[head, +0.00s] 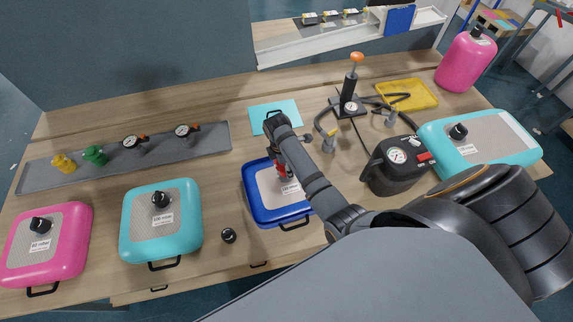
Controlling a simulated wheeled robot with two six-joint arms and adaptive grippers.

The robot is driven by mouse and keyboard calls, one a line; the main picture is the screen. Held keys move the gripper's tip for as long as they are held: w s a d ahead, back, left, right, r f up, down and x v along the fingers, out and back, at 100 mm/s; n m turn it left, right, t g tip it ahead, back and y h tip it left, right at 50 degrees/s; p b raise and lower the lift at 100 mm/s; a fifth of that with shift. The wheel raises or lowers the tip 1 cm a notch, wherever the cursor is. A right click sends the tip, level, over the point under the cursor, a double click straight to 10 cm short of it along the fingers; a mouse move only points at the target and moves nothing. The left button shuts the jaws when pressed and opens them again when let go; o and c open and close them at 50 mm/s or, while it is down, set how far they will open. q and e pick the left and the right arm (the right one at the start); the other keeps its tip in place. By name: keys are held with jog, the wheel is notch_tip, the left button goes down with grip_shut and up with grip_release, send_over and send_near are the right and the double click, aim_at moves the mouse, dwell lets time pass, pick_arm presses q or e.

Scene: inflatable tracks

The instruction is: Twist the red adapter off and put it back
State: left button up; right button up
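A dark blue inflatable cushion (258,209) with a light grey top panel and black handles lies on the wooden bench near the middle. The red adapter (283,172) shows as a small red patch at the upper middle of this cushion, by its label. My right arm reaches in from the right, and its gripper (279,157) points down right at the adapter. The forearm and wrist hide most of the fingers and part of the adapter. I cannot tell whether the fingers are closed on it. My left gripper is not in view.
Turquoise (130,235) and pink (74,253) cushions lie left, with a black cap (228,235) between turquoise and blue. A grey tray (60,179) holds yellow and green adapters and gauges. A black pump (385,180), hand pump (350,85) and another turquoise cushion (440,138) stand right.

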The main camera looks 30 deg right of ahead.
jog(key=shift+r, duration=1.6)
jog(key=shift+d, duration=0.1)
